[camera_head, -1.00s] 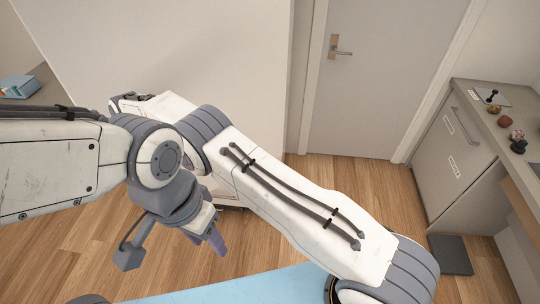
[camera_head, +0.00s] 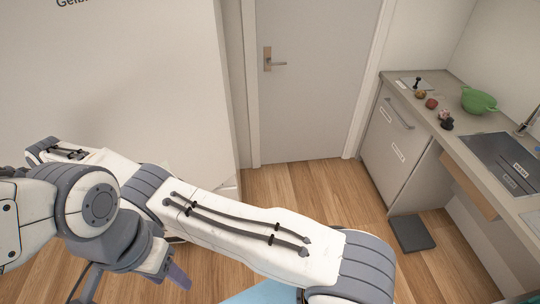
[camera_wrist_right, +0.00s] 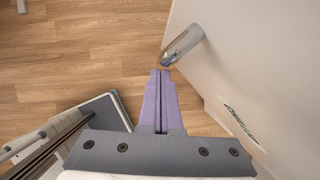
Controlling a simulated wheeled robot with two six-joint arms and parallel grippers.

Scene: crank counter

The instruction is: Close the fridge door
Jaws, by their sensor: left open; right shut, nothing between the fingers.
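A large white upright panel (camera_head: 130,80), apparently the fridge, fills the left of the head view, with partly cut-off dark lettering at the top. In the right wrist view, a white panel (camera_wrist_right: 260,60) with a label and a round metal handle (camera_wrist_right: 183,45) stands at the right. My right gripper (camera_wrist_right: 160,75) is shut and empty, its fingertips just below the handle's end in the picture; contact cannot be told. In the head view my right arm reaches left across the white panel. My left gripper (camera_head: 178,278) is open at the lower left, low in front of it, partly hidden.
A grey room door (camera_head: 310,80) stands at the back. A counter (camera_head: 440,120) on the right carries a green colander (camera_head: 479,100), small items and a sink (camera_head: 505,160). A dark mat (camera_head: 411,233) lies below. Wooden floor (camera_head: 310,195) is clear between.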

